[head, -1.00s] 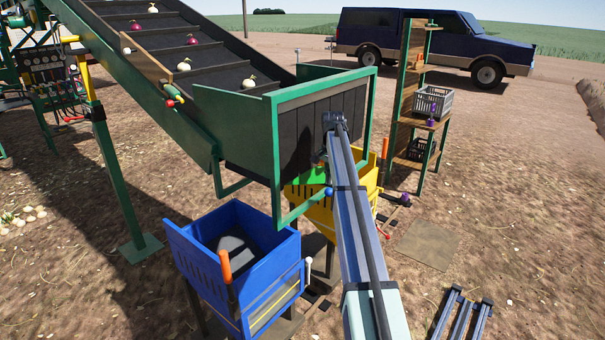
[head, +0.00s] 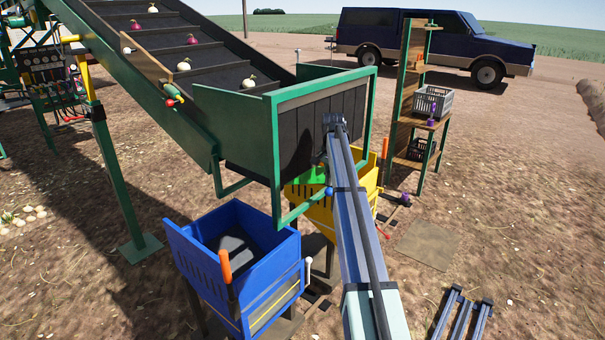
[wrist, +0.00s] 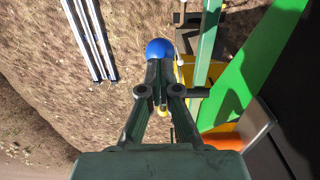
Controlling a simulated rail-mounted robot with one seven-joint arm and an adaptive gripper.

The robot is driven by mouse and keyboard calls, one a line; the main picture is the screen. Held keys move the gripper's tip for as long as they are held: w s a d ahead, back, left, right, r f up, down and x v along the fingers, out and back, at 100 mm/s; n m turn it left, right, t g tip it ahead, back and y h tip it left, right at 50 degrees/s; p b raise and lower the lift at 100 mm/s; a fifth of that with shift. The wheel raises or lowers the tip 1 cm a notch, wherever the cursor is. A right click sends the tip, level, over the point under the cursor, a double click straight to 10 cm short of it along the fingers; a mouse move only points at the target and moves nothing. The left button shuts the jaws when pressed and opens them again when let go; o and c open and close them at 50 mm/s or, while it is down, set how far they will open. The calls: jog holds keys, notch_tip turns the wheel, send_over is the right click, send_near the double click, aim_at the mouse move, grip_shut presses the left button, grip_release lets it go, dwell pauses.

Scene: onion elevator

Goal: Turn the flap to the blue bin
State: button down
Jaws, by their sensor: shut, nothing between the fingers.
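The green flap (head: 313,174) shows below the chute mouth, over the yellow bin (head: 318,213). It also shows as a large green surface in the wrist view (wrist: 262,62). A blue ball knob (head: 329,191) sits by the chute's lower frame and appears just past my fingertips in the wrist view (wrist: 160,48). My gripper (wrist: 158,82) is shut and empty, its fingertips close to the knob. I cannot tell whether they touch. In the head view my forearm mostly hides the gripper. The blue bin (head: 186,250) stands at front left, with dark material inside.
The green chute frame (head: 277,160) stands around the work area. Onions ride the conveyor (head: 190,55) above. A shelf (head: 436,125) with crates stands at right, and a blue pickup (head: 420,42) is behind. Metal rails (wrist: 90,40) lie on the open ground.

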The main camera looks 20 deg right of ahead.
aim_at(329, 192)
jog(key=shift+s+f+b, duration=0.1)
jog(key=shift+f+b, duration=0.2)
jog(key=shift+f, duration=1.15)
jog(key=shift+f+b, duration=0.35)
jog(key=shift+f, duration=1.05)
notch_tip(329, 192, down, 6)
jog(key=shift+r+b, duration=0.2)
jog(key=shift+b, duration=0.45)
jog(key=shift+r, duration=0.1)
jog(key=s+d+r+p, duration=0.2)
jog(key=s+r+p, duration=0.1)
jog(key=s+r, duration=0.1)
jog(key=shift+d+r, duration=0.35)
jog(key=shift+r, duration=0.1)
